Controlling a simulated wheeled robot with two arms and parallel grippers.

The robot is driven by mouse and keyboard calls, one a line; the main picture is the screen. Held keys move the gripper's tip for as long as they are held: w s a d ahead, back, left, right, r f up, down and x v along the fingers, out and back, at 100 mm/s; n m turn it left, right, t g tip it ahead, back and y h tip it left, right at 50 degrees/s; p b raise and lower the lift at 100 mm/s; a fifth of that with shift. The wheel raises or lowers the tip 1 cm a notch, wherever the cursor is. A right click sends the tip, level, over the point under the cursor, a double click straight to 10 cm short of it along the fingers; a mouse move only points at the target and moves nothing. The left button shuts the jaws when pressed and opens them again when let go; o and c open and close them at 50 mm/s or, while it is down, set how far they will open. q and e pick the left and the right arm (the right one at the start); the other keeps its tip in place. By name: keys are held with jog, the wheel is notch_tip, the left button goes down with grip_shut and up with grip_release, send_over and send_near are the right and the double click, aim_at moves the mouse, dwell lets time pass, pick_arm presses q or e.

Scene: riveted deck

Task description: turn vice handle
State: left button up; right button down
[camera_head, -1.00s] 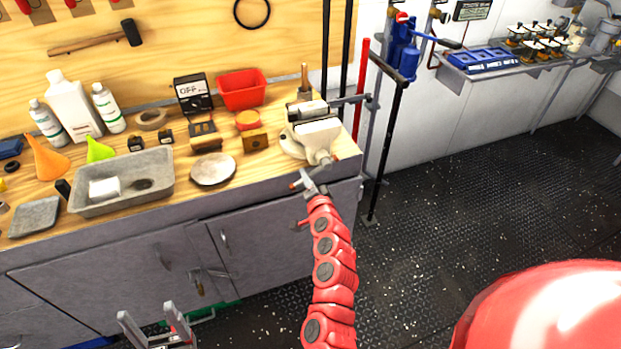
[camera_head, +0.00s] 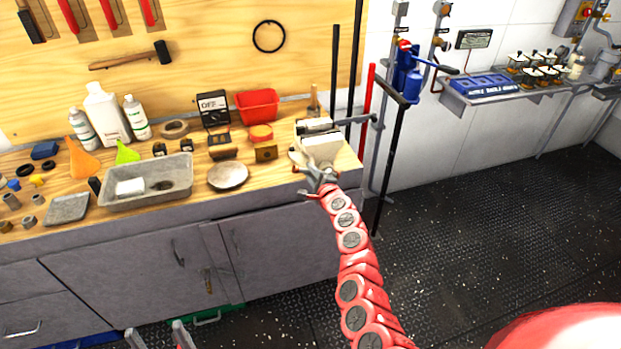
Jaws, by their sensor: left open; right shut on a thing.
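The vice (camera_head: 321,148), pale with a metal jaw block, stands on the right end of the wooden workbench (camera_head: 262,185). Its handle is at the front, low on the vice, and is mostly hidden by my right gripper. My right gripper (camera_head: 318,177), on the red jointed arm, is shut on the vice handle at the bench's front edge. My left gripper (camera_head: 160,338) shows only as two grey fingers at the bottom edge. They are spread open and empty, in front of the cabinet and well away from the vice.
A grey tray (camera_head: 187,190), a round metal dish (camera_head: 228,189) and a red bin (camera_head: 257,104) lie left of the vice. A blue press (camera_head: 408,85) and dark upright rods stand to its right. The riveted floor (camera_head: 470,235) at right is clear.

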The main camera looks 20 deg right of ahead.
jog(key=shift+d+r+m+y, duration=0.35)
jog(key=shift+r+m, duration=0.2)
jog(key=shift+m, duration=0.35)
jog(key=shift+d, duration=0.1)
jog(key=c, duration=0.8)
grip_release()
jog(key=shift+r, duration=0.1)
jog(key=shift+c, duration=0.2)
jog(key=shift+s+r+p, duration=0.15)
jog(key=shift+s+p, duration=0.05)
jog(key=shift+p, duration=0.1)
jog(key=b+v, duration=0.1)
jog(key=v, duration=1.6)
jog(key=shift+f, duration=0.3)
